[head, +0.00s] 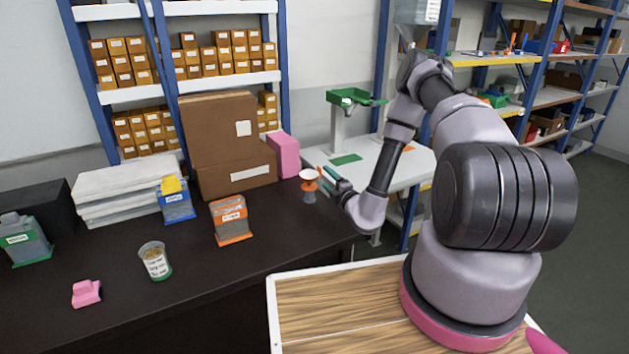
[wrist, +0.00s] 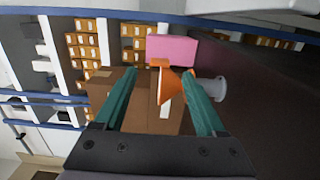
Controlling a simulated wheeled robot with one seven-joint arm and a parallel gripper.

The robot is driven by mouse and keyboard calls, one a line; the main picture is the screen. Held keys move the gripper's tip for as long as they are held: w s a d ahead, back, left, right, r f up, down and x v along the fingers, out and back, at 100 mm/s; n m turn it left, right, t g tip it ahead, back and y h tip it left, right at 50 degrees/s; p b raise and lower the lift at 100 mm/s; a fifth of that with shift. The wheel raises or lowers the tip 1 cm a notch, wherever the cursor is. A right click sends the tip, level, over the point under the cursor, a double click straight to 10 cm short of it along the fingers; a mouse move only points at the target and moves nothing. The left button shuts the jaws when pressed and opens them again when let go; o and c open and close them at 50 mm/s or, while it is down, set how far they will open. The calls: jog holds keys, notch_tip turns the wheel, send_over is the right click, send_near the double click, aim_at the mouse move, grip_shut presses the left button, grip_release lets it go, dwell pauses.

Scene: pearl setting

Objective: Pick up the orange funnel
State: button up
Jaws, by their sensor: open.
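The orange funnel (head: 309,185) stands near the right end of the dark table, its pale wide mouth facing up, on a small grey stand (head: 309,196). In the wrist view the funnel (wrist: 172,88) appears sideways between the two green fingers, nearer the right one, which overlaps its edge. The grey stand (wrist: 212,89) shows just beyond that finger. My gripper (head: 325,179) is open and empty, right beside the funnel on its right in the head view. I cannot tell whether a finger touches the funnel.
Cardboard boxes (head: 222,135) and a pink box (head: 284,154) stand behind the funnel. An orange-based container (head: 230,220) is to its left, with a labelled cup (head: 155,261) further left. A white table (head: 392,168) stands behind my arm. The table front is mostly clear.

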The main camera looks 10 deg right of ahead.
jog(key=x, duration=0.9)
jog(key=shift+s, duration=0.1)
grip_shut()
